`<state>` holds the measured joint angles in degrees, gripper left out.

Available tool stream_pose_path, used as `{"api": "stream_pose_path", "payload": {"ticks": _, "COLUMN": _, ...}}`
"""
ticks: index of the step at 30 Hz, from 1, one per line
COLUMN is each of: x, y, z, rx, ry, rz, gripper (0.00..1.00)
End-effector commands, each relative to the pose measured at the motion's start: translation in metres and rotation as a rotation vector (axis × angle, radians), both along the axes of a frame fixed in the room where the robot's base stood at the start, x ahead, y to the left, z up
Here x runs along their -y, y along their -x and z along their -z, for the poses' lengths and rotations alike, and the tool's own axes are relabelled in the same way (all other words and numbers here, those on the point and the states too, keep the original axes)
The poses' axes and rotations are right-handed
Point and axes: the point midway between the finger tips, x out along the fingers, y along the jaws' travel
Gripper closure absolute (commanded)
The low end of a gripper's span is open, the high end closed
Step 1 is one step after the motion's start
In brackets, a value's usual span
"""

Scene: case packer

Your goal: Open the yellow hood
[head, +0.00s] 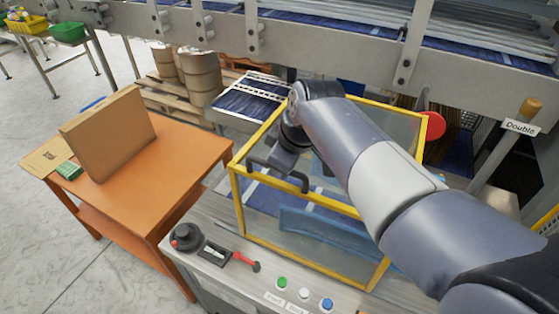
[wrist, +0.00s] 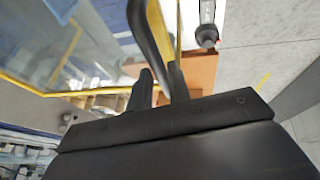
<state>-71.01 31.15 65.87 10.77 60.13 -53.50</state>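The yellow hood (head: 239,205) is a yellow-framed box with clear panels, standing down over the machine in the head view. Its black bar handle (head: 291,178) is on the front side, near the upper left. My gripper (head: 262,164) is at the left end of this handle, and my arm hides part of the hood's top and right side. In the wrist view the two dark fingers (wrist: 159,84) stand apart with a gap between them. The curved black handle (wrist: 146,38) comes down close to the fingertips. I cannot tell whether they touch it.
A control panel with a black rotary knob (head: 186,237), a red-handled lever (head: 246,262) and green, white and blue buttons (head: 304,293) lies in front of the hood. An orange table (head: 170,165) with a cardboard piece (head: 110,133) stands left. A conveyor frame (head: 300,38) runs behind.

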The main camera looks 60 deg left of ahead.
Motion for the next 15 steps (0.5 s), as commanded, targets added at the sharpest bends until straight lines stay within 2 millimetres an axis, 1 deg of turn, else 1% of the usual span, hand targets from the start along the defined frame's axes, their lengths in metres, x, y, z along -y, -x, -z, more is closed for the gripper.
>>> {"api": "stream_pose_path", "payload": {"ticks": 1, "x": 0.0, "y": 0.0001, "z": 0.0, "rx": 0.0, "ry": 0.0, "rz": 0.0, "gripper": 0.78}}
{"api": "stream_pose_path", "payload": {"ticks": 6, "x": 0.0, "y": -0.0001, "z": 0.0, "rx": 0.0, "ry": 0.0, "rz": 0.0, "gripper": 0.64}}
{"api": "stream_pose_path", "payload": {"ticks": 13, "x": 0.0002, "y": -0.0002, "z": -0.0005, "rx": 0.001, "ry": -0.001, "rz": 0.0, "gripper": 0.64}}
{"api": "stream_pose_path", "payload": {"ticks": 15, "x": 0.0013, "y": -0.0005, "z": -0.0035, "rx": 0.001, "ry": -0.002, "rz": 0.001, "gripper": 0.64}}
